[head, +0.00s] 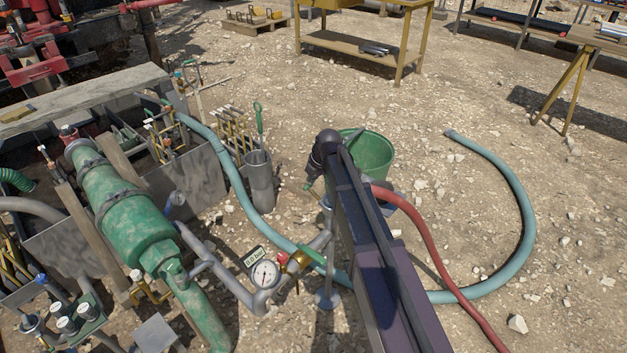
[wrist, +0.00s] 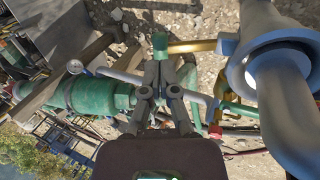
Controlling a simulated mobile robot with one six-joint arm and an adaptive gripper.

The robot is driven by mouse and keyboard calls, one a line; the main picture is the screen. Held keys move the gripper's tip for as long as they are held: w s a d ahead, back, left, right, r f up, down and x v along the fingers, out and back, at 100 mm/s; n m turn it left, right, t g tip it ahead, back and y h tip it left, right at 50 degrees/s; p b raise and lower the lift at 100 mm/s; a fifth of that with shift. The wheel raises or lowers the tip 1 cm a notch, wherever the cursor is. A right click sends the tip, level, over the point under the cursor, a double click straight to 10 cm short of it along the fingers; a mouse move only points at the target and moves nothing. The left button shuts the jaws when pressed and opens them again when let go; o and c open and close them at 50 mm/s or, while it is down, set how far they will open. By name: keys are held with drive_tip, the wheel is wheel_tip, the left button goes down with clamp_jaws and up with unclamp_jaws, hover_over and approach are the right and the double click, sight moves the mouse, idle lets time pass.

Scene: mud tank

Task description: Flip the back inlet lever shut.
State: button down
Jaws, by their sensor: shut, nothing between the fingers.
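My gripper (wrist: 162,68) is shut and empty in the wrist view. A green-ended lever with a brass-coloured arm (wrist: 190,46) lies just beyond its fingertips; whether they touch it I cannot tell. The arm runs right to a blue-grey flared pipe (wrist: 232,78). A second green lever (wrist: 240,110) sits on a yellow valve at right. In the head view a green lever (head: 312,255) shows beside the gauge, clear of my gripper. My gripper's tip in the head view is small and dark, partly hidden by my arm. I cannot tell for certain which lever is the back inlet.
A green pump body (head: 125,205) lies at left, with a round pressure gauge (head: 265,273) on its pipe. A green bucket (head: 370,155) stands behind my arm.

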drive_tip(key=shift+b+x, duration=0.65)
drive_tip(key=shift+x, duration=0.3)
